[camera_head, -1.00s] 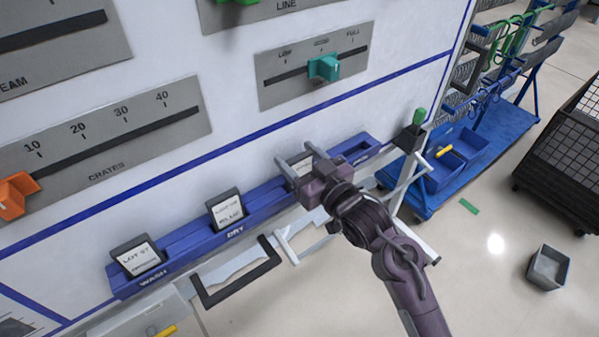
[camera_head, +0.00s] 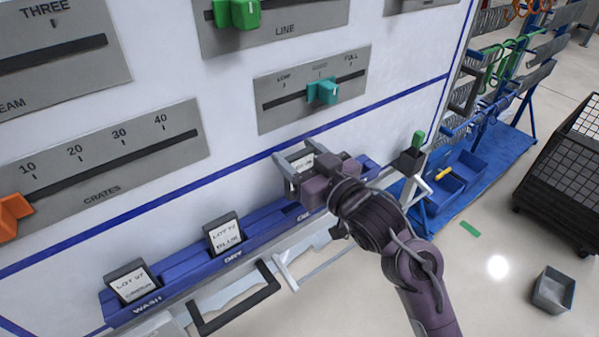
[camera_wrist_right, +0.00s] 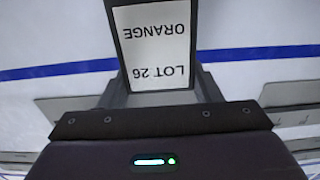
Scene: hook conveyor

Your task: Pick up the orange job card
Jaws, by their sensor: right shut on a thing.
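The orange job card is a dark-framed card with a white label reading "LOT 26 ORANGE" (camera_wrist_right: 153,45), upside down in the right wrist view. In the head view the card (camera_head: 304,161) shows between the fingers of my right gripper (camera_head: 295,161). My right gripper is shut on it, in front of the white board and above the OIL end of the blue rack (camera_head: 185,262). The gripper hides the rack slot behind it, so I cannot see the card's lower edge there. My left gripper is not in view.
A teal slider (camera_head: 322,91) sits on the board above my gripper. A black holder with a green handle (camera_head: 411,158) stands close to the right.

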